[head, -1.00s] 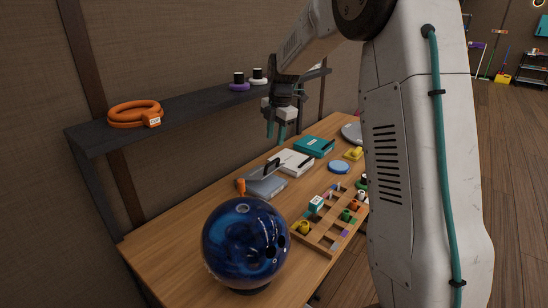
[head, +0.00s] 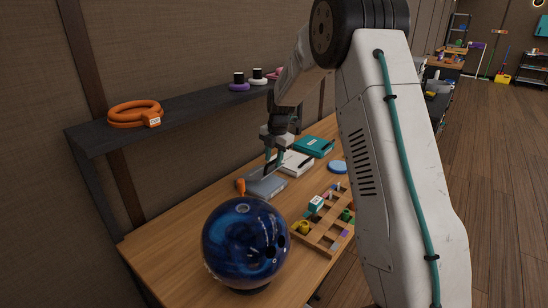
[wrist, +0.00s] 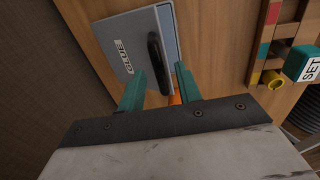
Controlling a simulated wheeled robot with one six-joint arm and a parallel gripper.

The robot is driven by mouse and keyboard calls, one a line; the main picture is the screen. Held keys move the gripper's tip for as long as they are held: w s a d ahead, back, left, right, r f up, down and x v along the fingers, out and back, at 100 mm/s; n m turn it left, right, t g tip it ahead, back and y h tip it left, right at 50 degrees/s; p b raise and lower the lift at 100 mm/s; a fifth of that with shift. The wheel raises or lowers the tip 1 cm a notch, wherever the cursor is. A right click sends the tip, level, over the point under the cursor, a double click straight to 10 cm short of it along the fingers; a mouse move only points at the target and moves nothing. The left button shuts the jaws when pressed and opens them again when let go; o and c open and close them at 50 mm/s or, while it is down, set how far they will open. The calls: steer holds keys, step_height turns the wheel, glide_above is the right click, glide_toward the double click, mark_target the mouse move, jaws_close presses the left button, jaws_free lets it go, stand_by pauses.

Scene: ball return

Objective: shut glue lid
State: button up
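The glue box (head: 266,187) is a flat grey box on the wooden bench, below the shelf. In the wrist view its grey lid (wrist: 118,40) bears a GLUE label and a black handle (wrist: 155,55). A second grey edge shows along the lid's right side; how far the lid stands open is hard to tell. My gripper (head: 275,163) is over the box in the head view, fingers pointing down. In the wrist view the teal fingertips (wrist: 160,80) are apart, close to the near end of the handle. Contact with the lid cannot be made out.
A large blue bowling ball (head: 245,245) stands at the bench's near end. An orange item (head: 240,186) is close beside the box. A white book (head: 297,163) and teal box (head: 314,147) lie behind. A wooden tray (head: 323,238) with coloured pieces is right. The dark shelf (head: 190,108) overhangs.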

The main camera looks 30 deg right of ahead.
jaws_close()
steer(key=s+f, duration=0.1)
steer(key=f, duration=0.1)
steer(key=s+d+f, duration=0.1)
steer(key=f, duration=0.1)
steer(key=s+f, duration=0.1)
steer(key=f, duration=0.2)
steer(key=shift+s+d, duration=0.25)
steer(key=shift+s, duration=0.15)
steer(key=shift+r, duration=0.15)
steer(key=shift+c, duration=1.7)
jaws_free()
steer(key=o, duration=0.3)
steer(key=shift+s+d+r, duration=0.1)
steer(key=shift+s+d, duration=0.05)
steer(key=shift+d, duration=0.05)
steer(key=shift+o, duration=0.2)
steer(key=shift+a, duration=0.1)
steer(key=shift+a+r, duration=0.1)
